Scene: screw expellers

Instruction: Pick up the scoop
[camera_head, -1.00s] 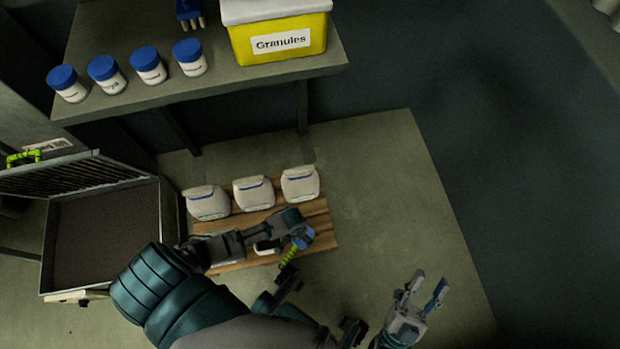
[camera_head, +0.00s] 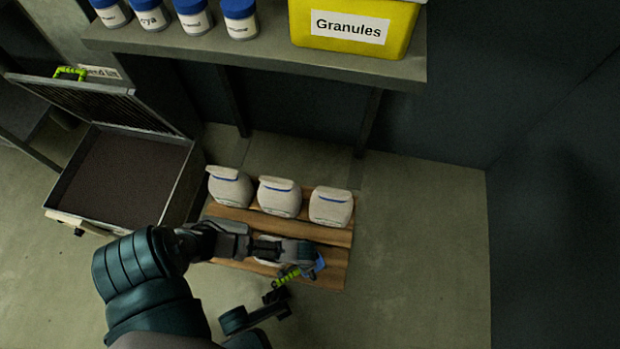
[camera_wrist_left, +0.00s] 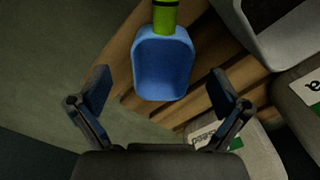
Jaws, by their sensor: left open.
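The scoop has a blue bowl (camera_wrist_left: 163,65) and a green handle (camera_wrist_left: 165,18) that runs off the top of the left wrist view. It is over the wooden pallet (camera_wrist_left: 117,60); I cannot tell whether it touches the slats. In the head view the scoop's green handle (camera_head: 288,277) shows beside my left gripper (camera_head: 310,257), with a little blue next to it. In the left wrist view my left gripper (camera_wrist_left: 158,80) is open, one finger on each side of the blue bowl, with nothing between the pads held.
Several white bags, such as this one (camera_head: 279,196), stand on the pallet (camera_head: 322,234). An open box (camera_head: 64,216) with a grille lid is at left. Above, a shelf (camera_head: 260,62) holds several blue-capped jars and a yellow Granules bin (camera_head: 355,30). The floor at right is clear.

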